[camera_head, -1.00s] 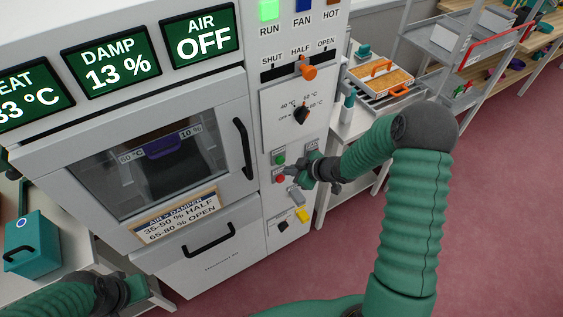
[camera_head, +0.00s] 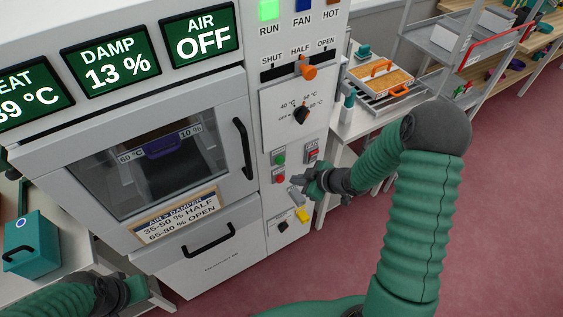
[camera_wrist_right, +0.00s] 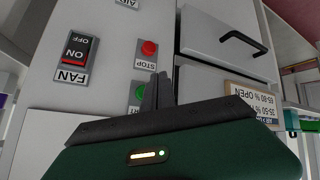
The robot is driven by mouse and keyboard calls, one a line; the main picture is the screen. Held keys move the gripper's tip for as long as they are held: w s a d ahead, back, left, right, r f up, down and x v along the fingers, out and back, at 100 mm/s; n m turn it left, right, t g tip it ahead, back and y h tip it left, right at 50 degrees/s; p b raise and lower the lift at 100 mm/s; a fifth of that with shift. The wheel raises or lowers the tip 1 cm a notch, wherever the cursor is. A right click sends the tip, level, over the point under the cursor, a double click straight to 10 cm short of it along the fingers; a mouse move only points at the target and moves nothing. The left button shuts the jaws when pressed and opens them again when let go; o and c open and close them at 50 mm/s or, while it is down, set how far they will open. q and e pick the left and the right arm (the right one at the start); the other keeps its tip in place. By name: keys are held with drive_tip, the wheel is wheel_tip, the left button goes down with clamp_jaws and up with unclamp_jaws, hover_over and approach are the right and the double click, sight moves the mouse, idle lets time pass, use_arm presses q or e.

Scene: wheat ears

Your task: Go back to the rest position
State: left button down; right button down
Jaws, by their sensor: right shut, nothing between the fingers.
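My right gripper (camera_head: 298,183) is shut and empty. It hangs in front of the white dryer's control panel, just right of the red STOP button (camera_head: 280,179) and below the red FAN switch (camera_head: 313,154). In the right wrist view its closed fingers (camera_wrist_right: 158,92) stand apart from the red STOP button (camera_wrist_right: 149,48) and partly in front of the green button (camera_wrist_right: 138,92). The FAN switch (camera_wrist_right: 77,50) reads ON/OFF there. My left arm (camera_head: 95,290) shows at the lower left; its gripper (camera_head: 135,290) is partly in view, fingers unclear.
The dryer's door (camera_head: 150,150) is shut, with a drawer (camera_head: 205,250) below. The orange damper lever (camera_head: 307,70) stands near HALF. A teal box (camera_head: 32,245) is at left. A side table holds an orange-handled tray (camera_head: 385,78). Open floor (camera_head: 510,200) lies at right.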

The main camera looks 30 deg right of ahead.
drive_tip(key=s+a+r+m+g+h, duration=0.1)
drive_tip(key=s+a+r+m+g, duration=0.2)
drive_tip(key=s, duration=0.5)
drive_tip(key=s+a+r+m+g+h, duration=0.2)
drive_tip(key=s+a+r+m+g, duration=0.1)
drive_tip(key=s+a, duration=0.4)
drive_tip(key=shift+s+a+r+m+h, duration=0.35)
drive_tip(key=shift+s+r+m, duration=0.6)
drive_tip(key=shift+m, duration=0.25)
drive_tip(key=shift+f, duration=0.1)
